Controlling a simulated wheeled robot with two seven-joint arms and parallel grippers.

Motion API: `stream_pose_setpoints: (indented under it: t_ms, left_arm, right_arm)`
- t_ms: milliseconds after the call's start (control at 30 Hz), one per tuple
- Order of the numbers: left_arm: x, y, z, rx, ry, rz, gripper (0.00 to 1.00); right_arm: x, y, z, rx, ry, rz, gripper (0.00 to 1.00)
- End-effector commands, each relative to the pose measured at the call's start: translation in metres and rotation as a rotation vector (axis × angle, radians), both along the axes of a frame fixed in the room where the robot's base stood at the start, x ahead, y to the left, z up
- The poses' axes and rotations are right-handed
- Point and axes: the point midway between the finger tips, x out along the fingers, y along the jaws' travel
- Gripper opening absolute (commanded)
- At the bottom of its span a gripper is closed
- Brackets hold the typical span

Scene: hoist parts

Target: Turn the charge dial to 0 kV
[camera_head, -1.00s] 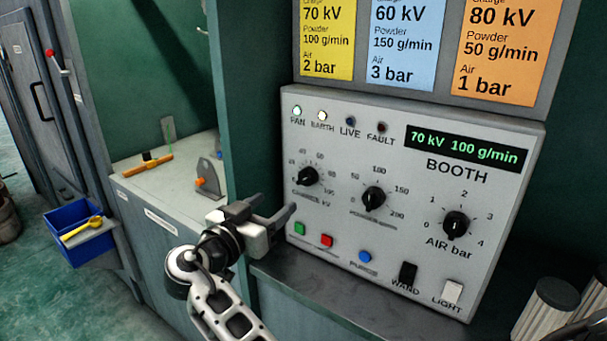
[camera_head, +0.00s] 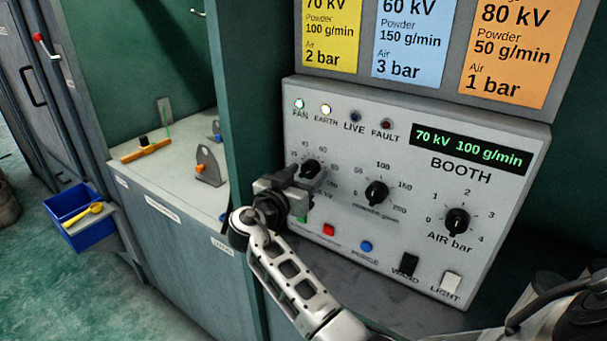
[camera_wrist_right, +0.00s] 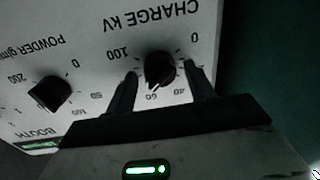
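The black charge dial (camera_head: 311,168) is the leftmost knob on the booth panel, partly hidden by my right gripper in the head view. The display (camera_head: 470,147) reads 70 kV 100 g/min. My right gripper (camera_head: 296,180) is at the dial. In the right wrist view, the dial (camera_wrist_right: 160,69) sits between the two spread fingers of the gripper (camera_wrist_right: 163,73), with a visible gap on each side. The panel appears upside down there, with the dial's pointer near the 60 mark side. My left gripper is not in view.
The powder knob (camera_head: 376,193) is just right of the charge dial, and the air knob (camera_head: 457,222) is farther right. Red (camera_head: 328,230) and blue (camera_head: 366,246) buttons lie below. A green post (camera_head: 255,110) stands left of the panel.

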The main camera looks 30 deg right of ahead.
Motion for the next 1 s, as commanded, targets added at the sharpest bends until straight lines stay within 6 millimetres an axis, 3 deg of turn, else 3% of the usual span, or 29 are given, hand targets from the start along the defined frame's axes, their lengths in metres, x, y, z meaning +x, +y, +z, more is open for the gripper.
stream_pose_setpoints:
  t_ms: [33, 133, 567, 1000]
  left_arm:
    - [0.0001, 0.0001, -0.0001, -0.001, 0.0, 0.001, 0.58]
    - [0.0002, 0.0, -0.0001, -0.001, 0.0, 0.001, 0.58]
    - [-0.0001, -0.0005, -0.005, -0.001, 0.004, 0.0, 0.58]
    - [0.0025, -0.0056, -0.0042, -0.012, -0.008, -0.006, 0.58]
  right_arm:
    - [0.0, 0.0001, 0.0001, 0.0, 0.0, 0.0, 0.39]
    - [0.0, 0.0002, 0.0002, 0.0, 0.0, 0.0, 0.14]
    - [-0.0001, 0.0003, -0.0006, -0.025, 0.06, 0.0, 0.14]
    - [0.0004, 0.0005, 0.0016, -0.16, 0.387, -0.001, 0.14]
